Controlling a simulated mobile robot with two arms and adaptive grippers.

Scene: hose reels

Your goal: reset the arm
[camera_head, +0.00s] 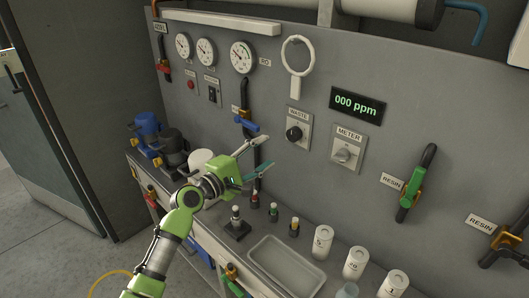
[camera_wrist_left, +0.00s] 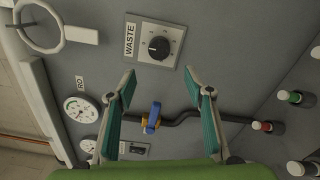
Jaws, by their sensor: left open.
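My left arm (camera_head: 165,243) comes in from the lower left in the head view. My left gripper (camera_head: 262,156) is open and empty, its two fingers spread in front of the grey wall panel, above the bench. In the left wrist view the gripper (camera_wrist_left: 163,112) shows its teal finger pads wide apart. A blue-handled valve (camera_wrist_left: 152,118) on a black pipe shows between the fingers, beyond them; I cannot tell the exact gap. The same blue handle shows in the head view (camera_head: 247,125), left of the fingertips. My right gripper is not in view.
On the bench stand a tray (camera_head: 287,262), several small bottles and white jars (camera_head: 322,241). Blue and black pumps (camera_head: 146,127) stand left.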

